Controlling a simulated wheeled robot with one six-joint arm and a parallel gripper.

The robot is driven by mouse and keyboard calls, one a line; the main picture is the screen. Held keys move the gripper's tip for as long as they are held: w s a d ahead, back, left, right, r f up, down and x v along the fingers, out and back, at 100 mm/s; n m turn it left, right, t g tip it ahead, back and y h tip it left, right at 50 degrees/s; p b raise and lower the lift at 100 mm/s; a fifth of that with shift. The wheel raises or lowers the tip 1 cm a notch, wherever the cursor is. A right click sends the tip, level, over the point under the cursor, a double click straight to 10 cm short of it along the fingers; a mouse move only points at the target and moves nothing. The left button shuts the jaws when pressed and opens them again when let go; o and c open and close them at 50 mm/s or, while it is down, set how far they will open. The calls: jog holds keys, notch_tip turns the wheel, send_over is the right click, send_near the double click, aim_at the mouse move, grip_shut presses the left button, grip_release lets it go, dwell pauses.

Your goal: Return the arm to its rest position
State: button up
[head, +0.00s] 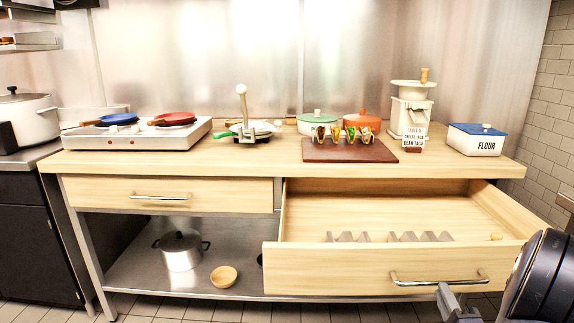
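Part of my arm shows at the bottom right as a dark rounded link. A grey piece that looks like my gripper (455,303) reaches left from it, just below the handle (438,280) of the open right drawer (350,272). Most of the gripper is cut off by the lower frame edge, so I cannot tell whether its fingers are apart or whether it touches the handle. The drawer is pulled well out and holds grey zigzag taco holders (400,237).
The open drawer juts toward me. The left drawer (165,193) is shut. The worktop (235,156) carries a hob (140,135), a board of tacos (350,152), lidded pots, a grinder (412,112) and a flour box (476,141). A pot (181,252) and bowl (223,276) stand below.

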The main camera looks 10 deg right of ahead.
aim_at(437, 282)
jog(key=x, duration=0.4)
jog(key=shift+w, duration=0.15)
